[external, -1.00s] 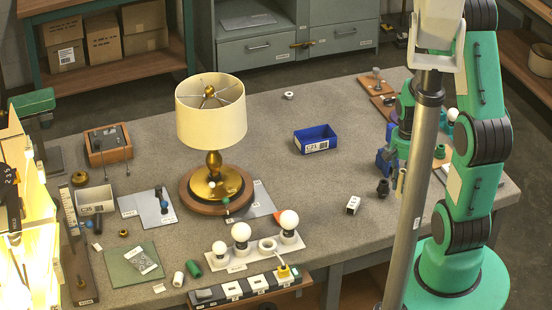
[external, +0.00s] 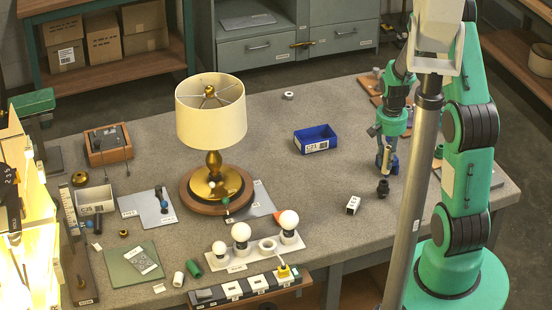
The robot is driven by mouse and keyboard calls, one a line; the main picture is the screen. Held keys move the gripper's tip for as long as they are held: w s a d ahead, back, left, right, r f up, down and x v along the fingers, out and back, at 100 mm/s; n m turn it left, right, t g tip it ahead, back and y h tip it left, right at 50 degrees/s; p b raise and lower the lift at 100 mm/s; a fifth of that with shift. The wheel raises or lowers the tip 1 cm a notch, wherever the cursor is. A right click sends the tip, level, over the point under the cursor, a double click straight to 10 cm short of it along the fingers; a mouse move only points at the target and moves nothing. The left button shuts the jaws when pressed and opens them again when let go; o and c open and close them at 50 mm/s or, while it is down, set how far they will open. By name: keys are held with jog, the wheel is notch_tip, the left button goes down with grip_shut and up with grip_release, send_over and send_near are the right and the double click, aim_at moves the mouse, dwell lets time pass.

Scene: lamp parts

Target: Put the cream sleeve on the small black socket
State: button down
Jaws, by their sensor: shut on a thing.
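My gripper (external: 386,160) points down at the right side of the bench. It is shut on the cream sleeve (external: 386,158), a slim pale tube held upright. The small black socket (external: 383,188) stands on the bench just below the sleeve and very slightly left of it. A small gap seems to show between the sleeve's lower end and the socket's top, but the exact alignment in depth cannot be told from this view.
A white block with dark marks (external: 353,205) lies left of the socket. A blue bin (external: 315,139) stands farther back. My grey column crosses in front at the right. A lamp (external: 211,120) stands mid-bench, with bulbs on a white strip (external: 240,262) at the front.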

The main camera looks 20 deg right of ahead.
jog(key=shift+f, duration=1.7)
jog(key=shift+f+b, duration=0.4)
jog(key=shift+b, duration=0.05)
jog(key=c, duration=1.6)
grip_release()
notch_tip(320, 180, up, 13)
jog(key=shift+f+p, duration=0.1)
jog(key=shift+p, duration=0.85)
